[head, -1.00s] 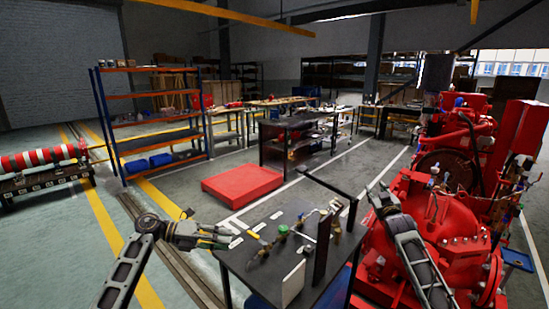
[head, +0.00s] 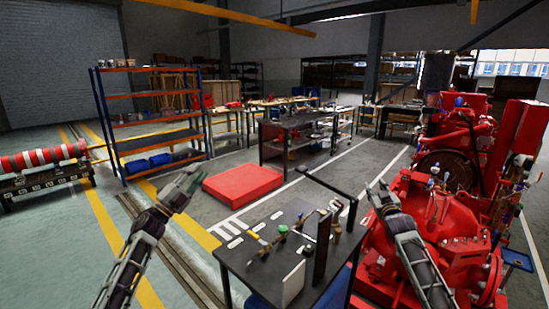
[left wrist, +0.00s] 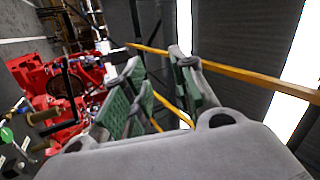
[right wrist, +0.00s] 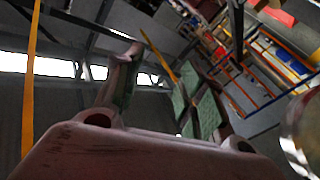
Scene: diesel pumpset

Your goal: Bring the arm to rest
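My left gripper (head: 188,183) is raised in the free space left of the dark work table (head: 265,272), pointing up and to the right. In the left wrist view its fingers (left wrist: 160,88) stand apart with nothing between them. My right gripper (head: 378,188) is raised in front of the red pumpset (head: 425,215), pointing up. In the right wrist view its fingers (right wrist: 155,85) are spread apart and empty. Neither gripper touches anything that I can see.
The work table holds valve fittings with a green part (head: 283,229), a dark upright plate (head: 322,247) and a white block (head: 293,283). A red platform (head: 242,184) lies on the floor behind it. An orange and blue shelf (head: 155,125) stands at left. Floor between is clear.

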